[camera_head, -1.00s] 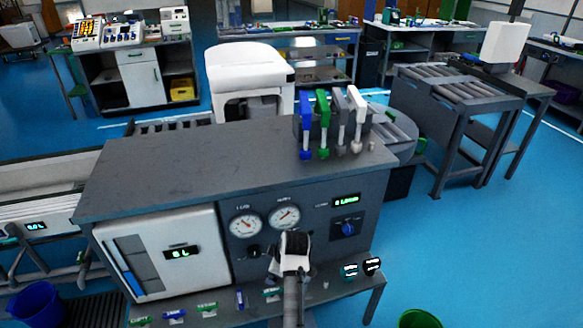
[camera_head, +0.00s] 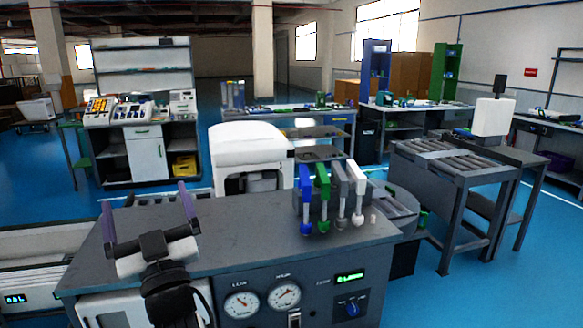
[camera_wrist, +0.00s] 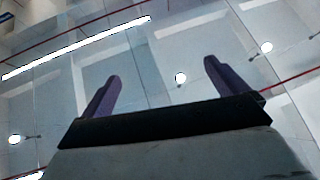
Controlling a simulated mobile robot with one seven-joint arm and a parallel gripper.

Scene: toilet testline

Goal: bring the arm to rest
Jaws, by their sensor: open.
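My gripper (camera_head: 147,213) is raised at the left in the head view, in front of the grey test bench (camera_head: 250,232). Its two purple fingers point upward and stand wide apart, with nothing between them. In the wrist view my gripper (camera_wrist: 160,87) is also open and empty, and behind it are only the ceiling, its round lamps and a light strip. My arm hides part of the bench's left front.
Blue, green, grey and white handles (camera_head: 332,195) stand on the bench top at the right. Gauges (camera_head: 262,297) sit on its front. A white toilet (camera_head: 250,155) is behind it. A roller table (camera_head: 455,165) stands at right. Blue floor is open at the far right.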

